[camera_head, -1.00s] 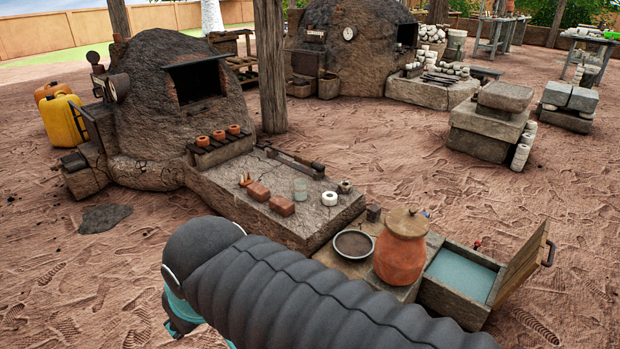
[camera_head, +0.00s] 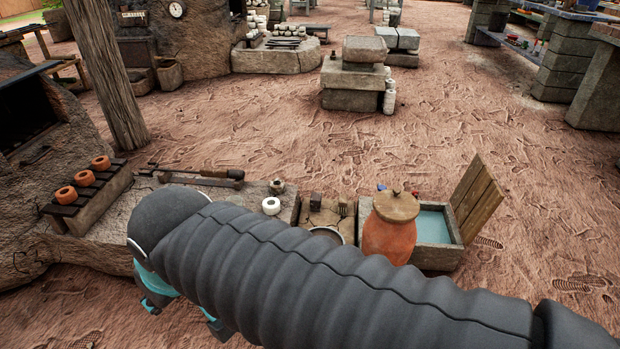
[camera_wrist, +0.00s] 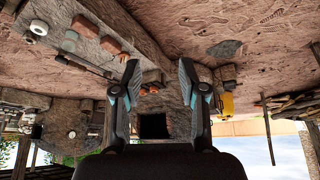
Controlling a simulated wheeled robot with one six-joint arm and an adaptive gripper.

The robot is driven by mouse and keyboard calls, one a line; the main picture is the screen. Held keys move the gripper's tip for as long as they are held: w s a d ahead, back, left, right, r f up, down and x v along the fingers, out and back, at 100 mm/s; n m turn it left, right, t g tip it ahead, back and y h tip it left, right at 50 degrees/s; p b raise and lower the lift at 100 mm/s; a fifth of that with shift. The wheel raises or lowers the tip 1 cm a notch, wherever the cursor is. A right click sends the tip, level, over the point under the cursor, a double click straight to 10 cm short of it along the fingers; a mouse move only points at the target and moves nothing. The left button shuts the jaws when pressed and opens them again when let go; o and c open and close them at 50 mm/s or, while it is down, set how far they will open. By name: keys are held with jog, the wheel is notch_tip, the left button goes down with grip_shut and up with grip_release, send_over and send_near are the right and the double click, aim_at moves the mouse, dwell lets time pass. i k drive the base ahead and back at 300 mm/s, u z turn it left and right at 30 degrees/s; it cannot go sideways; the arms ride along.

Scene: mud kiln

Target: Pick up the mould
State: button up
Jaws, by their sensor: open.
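I cannot tell for sure which thing is the mould. Small items lie on the stone slab (camera_head: 115,227), among them a white ring (camera_head: 271,205) and a small grey pot (camera_head: 277,186). In the upside-down wrist view, the white ring (camera_wrist: 39,27), a clear glass (camera_wrist: 69,40) and two red bricks (camera_wrist: 84,25) show on the slab at upper left. My gripper (camera_wrist: 158,70) is open and empty, fingers wide apart, away from these things. In the head view my arm hides the bricks, the glass and most of the gripper.
A lidded clay jar (camera_head: 388,235) stands beside a water trough (camera_head: 451,256) with its wooden lid (camera_head: 478,200) raised. A dark pan (camera_head: 326,233) is partly hidden by my arm. A wooden post (camera_head: 105,75) rises at left. Open dirt ground lies at right.

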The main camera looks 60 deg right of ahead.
aim_at(277, 186)
jog(key=z, duration=0.9)
jog(key=i, duration=0.85)
jog(key=z, duration=0.85)
